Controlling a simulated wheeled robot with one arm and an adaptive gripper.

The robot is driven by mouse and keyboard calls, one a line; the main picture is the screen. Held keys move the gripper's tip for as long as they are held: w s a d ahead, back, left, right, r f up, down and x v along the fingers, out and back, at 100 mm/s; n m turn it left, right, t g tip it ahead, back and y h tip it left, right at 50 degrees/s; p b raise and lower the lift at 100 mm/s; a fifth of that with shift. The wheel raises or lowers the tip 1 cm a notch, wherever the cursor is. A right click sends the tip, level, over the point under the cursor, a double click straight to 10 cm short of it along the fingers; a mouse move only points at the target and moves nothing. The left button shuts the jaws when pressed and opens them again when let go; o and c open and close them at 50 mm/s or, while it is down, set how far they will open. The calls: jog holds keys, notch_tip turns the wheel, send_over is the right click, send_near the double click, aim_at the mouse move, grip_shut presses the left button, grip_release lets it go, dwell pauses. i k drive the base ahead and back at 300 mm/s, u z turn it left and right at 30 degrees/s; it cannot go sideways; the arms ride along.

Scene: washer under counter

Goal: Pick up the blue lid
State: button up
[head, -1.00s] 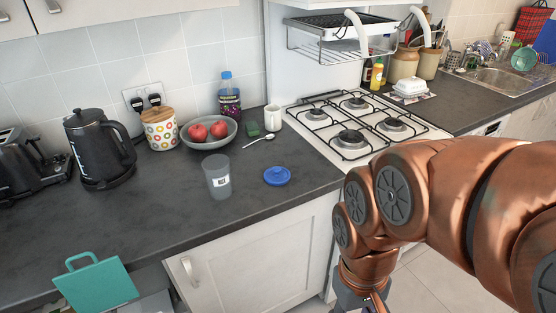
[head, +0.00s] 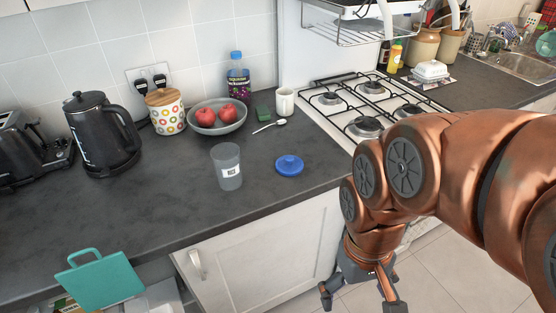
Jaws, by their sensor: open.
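The blue lid (head: 289,166) lies flat on the dark counter, its small knob facing up. It is to the right of a grey translucent cup (head: 227,167) and left of the hob. My gripper (head: 357,300) hangs in front of the counter, below its top and to the lower right of the lid. Its fingers are spread and empty, well apart from the lid. The lower edge of the picture comes close to the fingertips.
A spoon (head: 270,125), a white mug (head: 285,101) and a bowl (head: 217,117) with red apples stand behind the lid. The gas hob (head: 362,108) is to the right. A black kettle (head: 101,135) stands at left. Counter around the lid is clear.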

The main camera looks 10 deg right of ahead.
aim_at(286, 165)
jog(key=z, duration=1.15)
jog(key=i, duration=0.7)
jog(key=u, duration=2.9)
